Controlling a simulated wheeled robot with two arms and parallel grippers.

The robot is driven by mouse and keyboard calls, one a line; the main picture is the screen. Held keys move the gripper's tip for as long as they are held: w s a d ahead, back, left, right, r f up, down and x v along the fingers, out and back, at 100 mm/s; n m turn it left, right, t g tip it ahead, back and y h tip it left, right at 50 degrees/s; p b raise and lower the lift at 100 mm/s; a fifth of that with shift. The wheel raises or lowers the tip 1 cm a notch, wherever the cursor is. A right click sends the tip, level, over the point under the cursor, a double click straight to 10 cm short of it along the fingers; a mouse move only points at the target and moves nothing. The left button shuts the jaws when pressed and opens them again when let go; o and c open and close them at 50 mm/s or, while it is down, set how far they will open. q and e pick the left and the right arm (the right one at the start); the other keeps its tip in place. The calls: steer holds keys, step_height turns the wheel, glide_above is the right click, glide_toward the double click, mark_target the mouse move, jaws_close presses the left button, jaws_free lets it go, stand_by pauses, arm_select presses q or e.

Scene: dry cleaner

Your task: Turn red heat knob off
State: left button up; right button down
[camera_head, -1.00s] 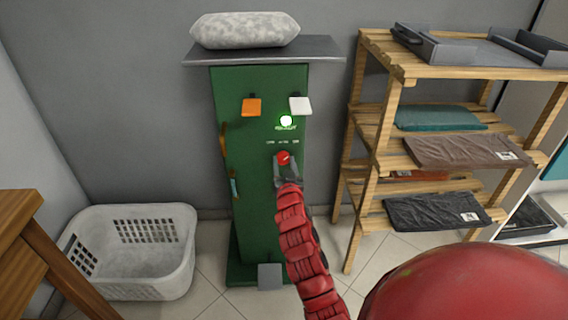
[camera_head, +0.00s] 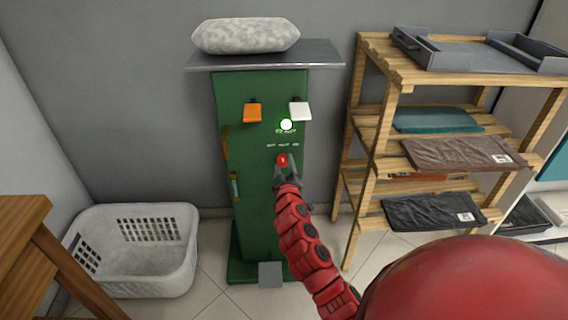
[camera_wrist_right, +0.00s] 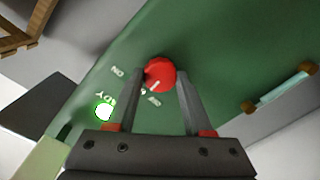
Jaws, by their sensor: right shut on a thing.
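The red heat knob (camera_head: 282,159) is on the front of the green machine (camera_head: 259,200), below a glowing green-white light (camera_head: 286,125) and a row of small white labels. My right gripper (camera_head: 284,172) reaches up to it from below and is shut on the knob. In the right wrist view the knob (camera_wrist_right: 160,74) sits between the two fingertips, with a white pointer line on its face. The small labels beside it are hard to read. My left gripper is not in view.
A grey padded board (camera_head: 246,36) tops the machine. A wooden shelf (camera_head: 376,150) stands right, a white basket (camera_head: 135,250) left.

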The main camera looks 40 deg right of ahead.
steer(key=n+p, duration=0.1)
steer(key=n, duration=0.2)
steer(key=shift+a+r+n, duration=0.1)
steer(key=shift+r+n, duration=0.05)
steer(key=shift+n, duration=0.25)
steer(key=shift+n+p, duration=0.6)
steer(key=shift+n, duration=1.5)
steer(key=shift+c, duration=1.5)
jaws_free()
steer(key=p+v, duration=0.1)
steer(key=v, duration=1.6)
steer(key=shift+a, duration=0.3)
